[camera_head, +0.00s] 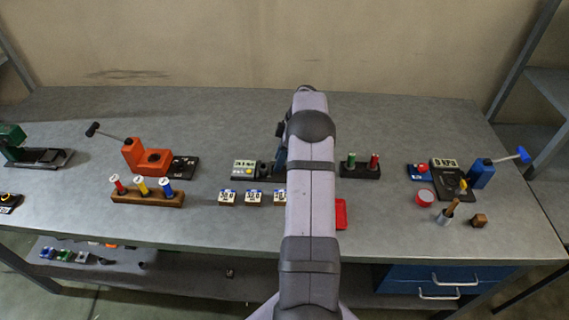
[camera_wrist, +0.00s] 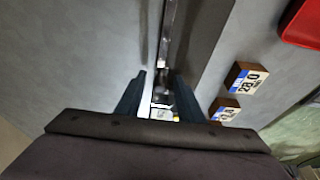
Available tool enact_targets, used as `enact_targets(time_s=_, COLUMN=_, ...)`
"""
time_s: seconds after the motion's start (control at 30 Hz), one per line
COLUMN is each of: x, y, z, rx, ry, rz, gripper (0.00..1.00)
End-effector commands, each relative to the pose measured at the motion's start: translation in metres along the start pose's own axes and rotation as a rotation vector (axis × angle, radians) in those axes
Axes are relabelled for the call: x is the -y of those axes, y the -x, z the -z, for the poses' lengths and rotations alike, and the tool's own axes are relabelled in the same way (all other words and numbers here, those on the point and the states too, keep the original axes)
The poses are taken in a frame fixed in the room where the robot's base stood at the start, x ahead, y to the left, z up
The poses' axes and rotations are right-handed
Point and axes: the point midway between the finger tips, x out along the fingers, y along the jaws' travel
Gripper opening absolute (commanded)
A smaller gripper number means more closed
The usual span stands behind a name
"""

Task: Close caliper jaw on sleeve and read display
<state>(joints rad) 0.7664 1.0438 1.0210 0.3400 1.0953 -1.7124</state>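The caliper station with its small green display (camera_head: 244,165) stands mid-bench in the head view, partly behind my arm. The digits are too small to read surely. A dark caliper bar (camera_wrist: 167,45) runs up the middle of the wrist view. My gripper (camera_wrist: 159,76) is at this bar, with its two dark fingers apart on either side of it. A small pale part with a yellow spot (camera_wrist: 161,113) shows between the fingers. I cannot tell whether either finger touches anything. The sleeve cannot be made out, and my arm hides the gripper in the head view.
A red tray (camera_head: 341,214) is to the right. A wooden rack (camera_head: 147,197) with coloured plugs and an orange press (camera_head: 149,157) are left. Bare bench lies behind.

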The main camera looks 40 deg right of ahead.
Motion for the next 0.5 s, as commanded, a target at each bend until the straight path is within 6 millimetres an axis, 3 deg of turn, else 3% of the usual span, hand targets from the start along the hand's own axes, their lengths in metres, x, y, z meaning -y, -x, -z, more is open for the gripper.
enact_targets(time_s=0.5, x=0.000, y=0.011, z=0.003, rx=0.001, ry=0.000, rz=0.000, gripper=0.34)
